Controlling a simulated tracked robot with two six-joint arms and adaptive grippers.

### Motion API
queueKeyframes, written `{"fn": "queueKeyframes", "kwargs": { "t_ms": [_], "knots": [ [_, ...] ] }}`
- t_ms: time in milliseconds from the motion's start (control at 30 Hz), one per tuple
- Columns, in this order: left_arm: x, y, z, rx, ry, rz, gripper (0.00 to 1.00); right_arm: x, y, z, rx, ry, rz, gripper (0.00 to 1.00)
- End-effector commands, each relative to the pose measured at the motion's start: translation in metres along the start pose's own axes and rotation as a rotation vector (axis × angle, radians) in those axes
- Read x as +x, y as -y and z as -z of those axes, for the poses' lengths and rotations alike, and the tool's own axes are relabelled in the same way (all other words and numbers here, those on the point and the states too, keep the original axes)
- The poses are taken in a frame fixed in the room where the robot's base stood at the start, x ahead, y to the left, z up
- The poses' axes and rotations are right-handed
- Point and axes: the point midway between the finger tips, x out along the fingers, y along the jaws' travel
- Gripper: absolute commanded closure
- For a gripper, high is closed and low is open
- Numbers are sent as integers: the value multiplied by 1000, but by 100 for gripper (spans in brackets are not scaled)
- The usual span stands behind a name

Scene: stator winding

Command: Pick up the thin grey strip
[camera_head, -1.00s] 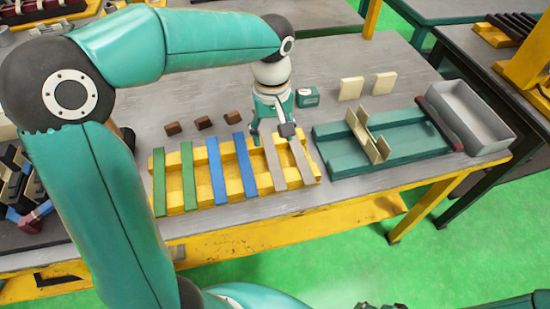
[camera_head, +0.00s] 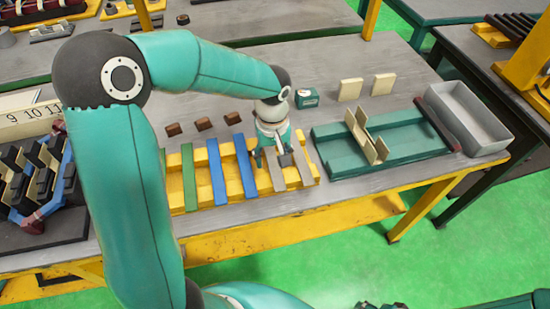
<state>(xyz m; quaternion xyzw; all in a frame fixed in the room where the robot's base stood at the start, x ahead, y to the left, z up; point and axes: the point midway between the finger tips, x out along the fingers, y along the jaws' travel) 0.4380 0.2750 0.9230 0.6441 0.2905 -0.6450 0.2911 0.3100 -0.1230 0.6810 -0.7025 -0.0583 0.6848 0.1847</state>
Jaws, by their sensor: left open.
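Two thin grey strips lie across a yellow rack, side by side at its right end: a left grey strip (camera_head: 276,178) and a right grey strip (camera_head: 304,171). My left gripper (camera_head: 272,161) is open, pointing down at the far part of the left grey strip. Its fingers appear to stand on either side of that strip; I cannot tell whether they touch it. The gripper hides the strip's far end. Dark parts at the bottom edge (camera_head: 380,305) may be my right gripper, mostly cut off.
The yellow rack (camera_head: 232,178) also bears blue strips (camera_head: 216,172) and green strips (camera_head: 189,178). A teal tray (camera_head: 345,160) with cream pieces stands to the right, near a grey bin (camera_head: 470,115). Small brown blocks (camera_head: 203,124) and a teal box (camera_head: 307,97) lie behind.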

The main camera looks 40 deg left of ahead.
Motion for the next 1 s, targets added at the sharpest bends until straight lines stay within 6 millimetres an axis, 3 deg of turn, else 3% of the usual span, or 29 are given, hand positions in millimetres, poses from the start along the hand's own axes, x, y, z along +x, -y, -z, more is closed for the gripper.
{"fn": "queueKeyframes", "kwargs": {
  "t_ms": [67,367,767,1000],
  "knots": [
    [0,0,0,0,0,0,45,0,0,0,0,0,0,46],
    [0,0,0,0,-1,0,95,0,0,0,0,0,0,46],
    [-5,0,0,0,-2,-2,96,0,0,0,0,0,0,46],
    [-31,-1,0,0,-4,-4,96,1,0,0,0,0,0,46]
  ]
}}
